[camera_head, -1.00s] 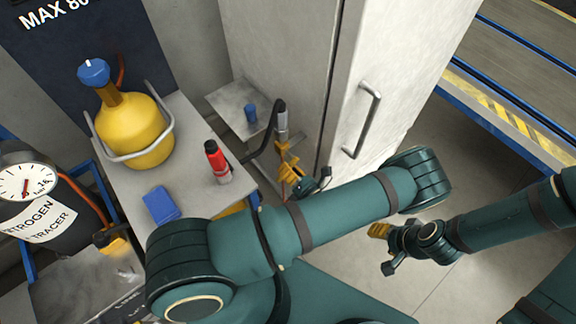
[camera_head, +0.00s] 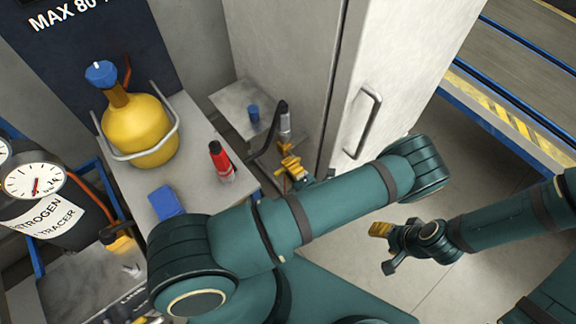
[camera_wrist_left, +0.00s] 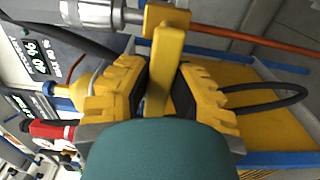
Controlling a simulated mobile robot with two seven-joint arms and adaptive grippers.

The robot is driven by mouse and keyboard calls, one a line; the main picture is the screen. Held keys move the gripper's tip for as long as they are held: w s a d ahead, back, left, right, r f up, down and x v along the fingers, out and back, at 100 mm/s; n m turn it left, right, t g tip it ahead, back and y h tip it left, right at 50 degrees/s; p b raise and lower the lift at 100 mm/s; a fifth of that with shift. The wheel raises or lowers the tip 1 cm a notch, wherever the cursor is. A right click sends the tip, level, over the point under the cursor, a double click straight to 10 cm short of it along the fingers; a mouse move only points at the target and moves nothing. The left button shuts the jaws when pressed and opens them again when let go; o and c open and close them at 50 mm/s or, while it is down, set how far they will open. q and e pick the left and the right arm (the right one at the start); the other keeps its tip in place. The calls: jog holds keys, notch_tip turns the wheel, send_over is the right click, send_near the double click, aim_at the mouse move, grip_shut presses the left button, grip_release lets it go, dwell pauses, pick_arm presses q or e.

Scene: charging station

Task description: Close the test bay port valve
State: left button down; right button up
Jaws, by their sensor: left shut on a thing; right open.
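The port valve shows as a silver metal body (camera_head: 285,124) beside the small grey shelf, left of the tall cabinet. In the left wrist view the silver body (camera_wrist_left: 92,13) lies at the top, with a yellow lever (camera_wrist_left: 160,62) coming down from it. My left gripper (camera_head: 290,165) is at the valve; in the left wrist view its yellow fingers (camera_wrist_left: 160,92) are shut on the lever, one on each side. The lever is hard to tell from the fingers in the head view. My right gripper (camera_head: 381,230) is open and empty, away from the valve over the floor.
A black hose (camera_head: 268,145) runs beside the valve. The cabinet (camera_head: 405,65) with its handle (camera_head: 364,122) stands close right. Floor below is clear.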

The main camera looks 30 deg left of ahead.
pick_arm(q)
jog(key=shift+a+r, duration=0.1)
dwell(0.4)
jog(key=c, duration=0.8)
grip_release()
jog(key=shift+o, duration=0.3)
notch_tip(320, 180, up, 9)
jog(key=shift+r, duration=0.1)
jog(key=shift+a+r, duration=0.1)
jog(key=shift+r, duration=0.25)
jog(key=shift+c, duration=0.4)
jog(key=shift+r, duration=0.1)
jog(key=shift+d, duration=0.25)
